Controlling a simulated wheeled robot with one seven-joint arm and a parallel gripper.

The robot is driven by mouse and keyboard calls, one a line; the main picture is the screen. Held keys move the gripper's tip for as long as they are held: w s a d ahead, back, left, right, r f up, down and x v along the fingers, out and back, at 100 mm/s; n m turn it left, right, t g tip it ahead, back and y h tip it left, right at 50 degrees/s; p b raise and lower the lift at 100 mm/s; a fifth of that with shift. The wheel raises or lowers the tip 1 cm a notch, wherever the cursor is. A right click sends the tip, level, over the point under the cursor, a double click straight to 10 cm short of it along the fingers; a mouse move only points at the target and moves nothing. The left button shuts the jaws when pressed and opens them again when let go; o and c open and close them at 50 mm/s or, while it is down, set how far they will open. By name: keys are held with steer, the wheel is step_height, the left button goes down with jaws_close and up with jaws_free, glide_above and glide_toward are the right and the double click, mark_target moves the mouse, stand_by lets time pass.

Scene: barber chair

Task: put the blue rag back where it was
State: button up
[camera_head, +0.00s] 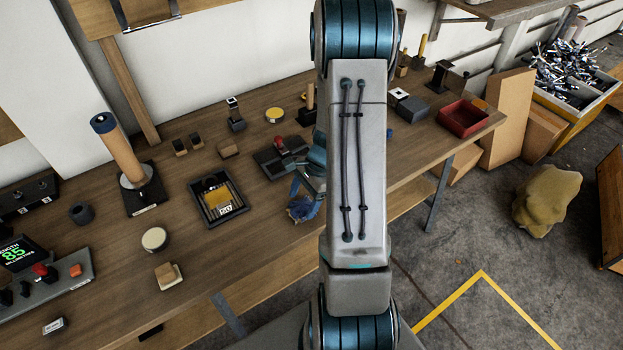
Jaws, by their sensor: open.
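A crumpled blue rag (301,211) is near the front edge of the wooden workbench (204,265), just left of my arm. My gripper (297,188) is right above the rag, with its fingers pointing down towards it. The jaws are open, and part of the gripper is hidden behind my arm. I cannot tell whether the fingers touch the rag or whether the rag lies flat on the bench.
A black tray (218,198) with a yellow item lies left of the rag. A dark device with a red knob (282,150) is behind it. A wooden post on a black base (125,160) stands further left. A red bin (464,119) is at the right end.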

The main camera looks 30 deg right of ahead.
steer(key=v, duration=1)
steer(key=s+a+r+n+t+h, duration=0.3)
steer(key=s+a+r+n+h, duration=0.1)
steer(key=s+a+r+n, duration=0.9)
steer(key=shift+a+r+n+h+b, duration=0.35)
steer(key=shift+a+r+n, duration=0.75)
steer(key=shift+a+n, duration=0.95)
steer(key=shift+d+n, duration=0.35)
steer(key=shift+d, duration=0.05)
